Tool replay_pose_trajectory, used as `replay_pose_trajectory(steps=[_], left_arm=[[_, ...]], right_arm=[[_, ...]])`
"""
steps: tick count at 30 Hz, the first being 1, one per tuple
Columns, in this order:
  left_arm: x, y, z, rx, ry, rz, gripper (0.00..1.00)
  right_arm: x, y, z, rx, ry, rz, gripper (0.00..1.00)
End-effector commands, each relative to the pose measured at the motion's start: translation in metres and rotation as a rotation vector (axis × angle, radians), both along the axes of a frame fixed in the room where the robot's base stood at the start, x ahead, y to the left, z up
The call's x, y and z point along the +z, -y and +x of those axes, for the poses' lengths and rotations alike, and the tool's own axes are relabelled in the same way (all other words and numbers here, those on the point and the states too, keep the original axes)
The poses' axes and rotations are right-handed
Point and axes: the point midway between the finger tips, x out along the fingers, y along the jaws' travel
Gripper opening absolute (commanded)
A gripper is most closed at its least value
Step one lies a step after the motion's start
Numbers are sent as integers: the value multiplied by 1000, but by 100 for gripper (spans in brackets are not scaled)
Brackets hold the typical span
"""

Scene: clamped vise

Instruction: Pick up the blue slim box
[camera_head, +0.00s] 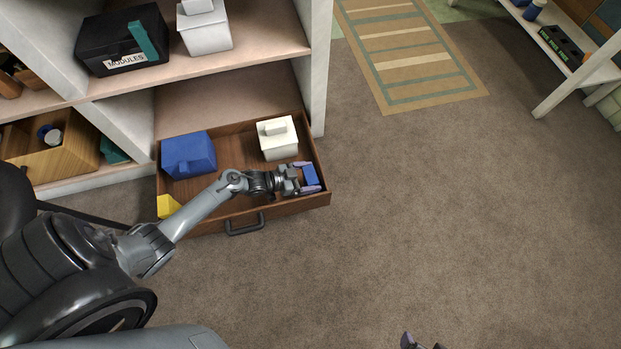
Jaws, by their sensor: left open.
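The blue slim box (312,176) stands in the right end of the open wooden drawer (285,205), close to its right wall. My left gripper (306,178) reaches over the drawer from the left. Its purple-tipped fingers are open, one on the far side and one on the near side of the slim box. I cannot tell whether they touch it. At the bottom edge, only a small dark tip of what looks like my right gripper (415,342) shows, far from the drawer; its jaws are unclear.
The drawer also holds a larger blue box (188,154), a white lidded box (278,138) and a yellow block (167,206). Shelves with a black box (122,40) rise behind and left. Open carpet (430,200) lies to the right, with a striped rug (410,50).

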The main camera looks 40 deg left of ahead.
Motion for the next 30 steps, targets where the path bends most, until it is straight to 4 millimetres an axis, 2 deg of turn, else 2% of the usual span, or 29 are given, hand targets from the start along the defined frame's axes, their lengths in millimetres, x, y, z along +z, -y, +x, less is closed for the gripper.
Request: replay_pose_trajectory(steps=[1, 9, 18, 25, 30], left_arm=[[-4, 2, 4, 0, 1, 0, 87], [-3, 3, 7, 1, -1, 2, 87], [-3, 3, 7, 1, 0, 2, 45], [-1, 3, 7, 1, 0, 2, 45], [14, 3, 6, 1, 0, 2, 45]], right_arm=[[-6, 0, 0, -1, 0, 1, 85], [-5, 0, 0, -1, 0, 1, 85], [-5, 0, 0, -1, 0, 1, 85], [-3, 0, 0, 1, 0, 0, 85], [9, 1, 0, 2, 0, -3, 85]])
